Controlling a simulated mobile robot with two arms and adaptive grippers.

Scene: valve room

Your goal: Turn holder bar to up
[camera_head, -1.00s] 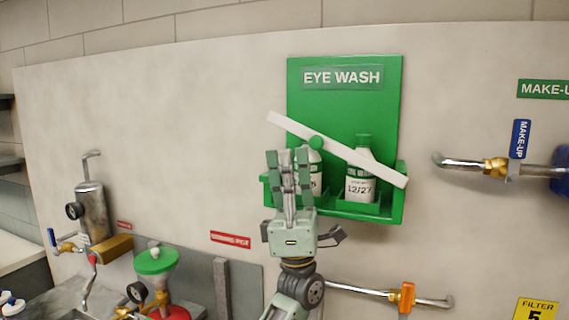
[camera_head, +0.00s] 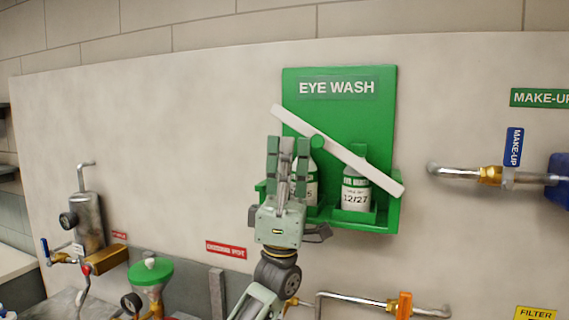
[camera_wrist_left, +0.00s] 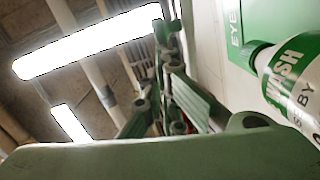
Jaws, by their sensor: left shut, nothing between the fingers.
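The holder bar (camera_head: 350,157) is a white bar slanting across the front of the green eye wash station (camera_head: 339,113) in the head view. Its left end is high and its right end low, with a green pivot knob (camera_head: 317,142) left of its middle. My left gripper (camera_head: 288,141) is shut and empty, pointing up. Its fingertips are just below the bar's raised left part; I cannot tell if they touch. The gripper partly hides the left bottle (camera_head: 311,178). My fingers also show in the left wrist view (camera_wrist_left: 168,62). My right gripper is out of view.
The right bottle (camera_head: 357,190) stands on the station's shelf behind the bar. A pipe with a brass fitting (camera_head: 490,175) juts out at right. A pipe with an orange valve (camera_head: 404,304) runs below.

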